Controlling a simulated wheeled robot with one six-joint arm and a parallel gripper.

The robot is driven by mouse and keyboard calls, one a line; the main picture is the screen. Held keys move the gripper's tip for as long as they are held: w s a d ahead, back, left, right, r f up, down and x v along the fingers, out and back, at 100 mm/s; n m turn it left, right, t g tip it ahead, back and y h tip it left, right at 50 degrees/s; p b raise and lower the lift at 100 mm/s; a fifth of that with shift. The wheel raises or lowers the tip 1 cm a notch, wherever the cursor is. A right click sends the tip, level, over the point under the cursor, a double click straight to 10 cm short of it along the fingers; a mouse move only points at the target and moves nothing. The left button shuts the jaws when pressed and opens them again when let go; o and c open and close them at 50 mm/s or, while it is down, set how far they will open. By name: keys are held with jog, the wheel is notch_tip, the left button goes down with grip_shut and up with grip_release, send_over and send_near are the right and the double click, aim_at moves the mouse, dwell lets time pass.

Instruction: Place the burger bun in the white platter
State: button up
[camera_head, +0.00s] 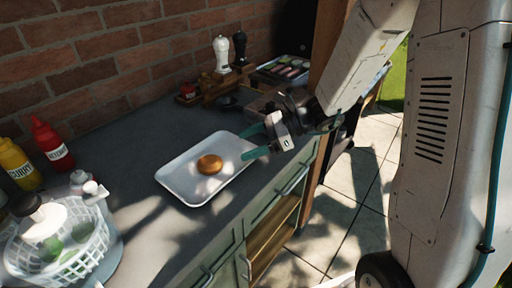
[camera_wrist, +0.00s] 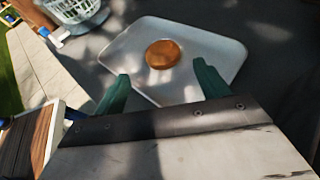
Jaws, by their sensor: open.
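The burger bun (camera_head: 210,164) is round and golden brown. It lies on the white platter (camera_head: 178,185), near its middle, on the dark grey counter. In the wrist view the bun (camera_wrist: 162,54) rests on the platter (camera_wrist: 222,52) beyond my fingertips. My gripper (camera_head: 257,140) is open and empty, with green fingers. In the head view it is by the platter's right side, apart from the bun. In the wrist view the gripper's two fingers (camera_wrist: 161,72) are spread, with nothing between them.
A white basket (camera_head: 85,262) with green items stands at the front left. Yellow and red sauce bottles (camera_head: 48,143) stand by the brick wall. White and dark mills (camera_head: 221,54) stand at the back, near a tray of food (camera_head: 286,68).

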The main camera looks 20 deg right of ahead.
jog(key=s+r+n+g+h, duration=0.4)
jog(key=s+r+n+h, duration=0.3)
jog(key=s+n, duration=0.65)
jog(key=s+d+r+n+t+h, duration=0.1)
jog(key=s+d+r+n+h, duration=0.1)
jog(key=s+d, duration=0.3)
jog(key=s+d+r+n+t+h, duration=0.1)
jog(key=s+d+r+n+h, duration=0.2)
jog(key=s, duration=0.4)
jog(key=d+n+h, duration=0.1)
jog(key=d, duration=0.1)
jog(key=shift+d+n+t, duration=0.3)
jog(key=shift+n+t, duration=0.05)
jog(key=shift+t, duration=0.05)
